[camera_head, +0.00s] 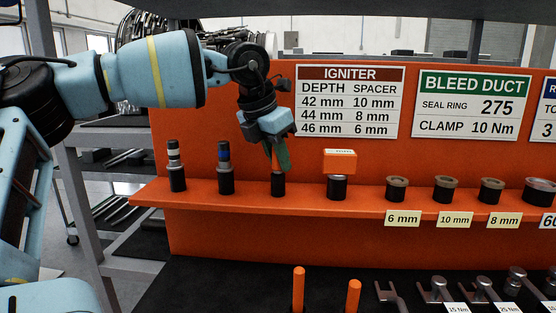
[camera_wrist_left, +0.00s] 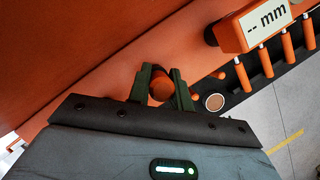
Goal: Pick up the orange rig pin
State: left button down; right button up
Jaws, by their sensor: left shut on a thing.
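My left gripper (camera_head: 281,160) reaches over the orange shelf, its dark green fingers pointing down above a black holder (camera_head: 278,186). In the left wrist view my left gripper (camera_wrist_left: 163,88) is shut on an orange, round-ended thing, which I take for the orange rig pin (camera_wrist_left: 161,89). In the head view the fingers mostly hide it. I cannot tell whether its lower end still sits in the holder. My right gripper is not in view.
Two dark holders with igniter-like parts (camera_head: 174,165) (camera_head: 224,168) stand left of the gripper. An orange gauge box (camera_head: 340,162) stands close on its right. Spacers (camera_head: 397,188) line the shelf further right. Orange pegs (camera_head: 298,289) stand below in front.

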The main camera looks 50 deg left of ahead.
pick_arm(q)
notch_tip(320, 180, up, 10)
jog(key=shift+f, duration=0.15)
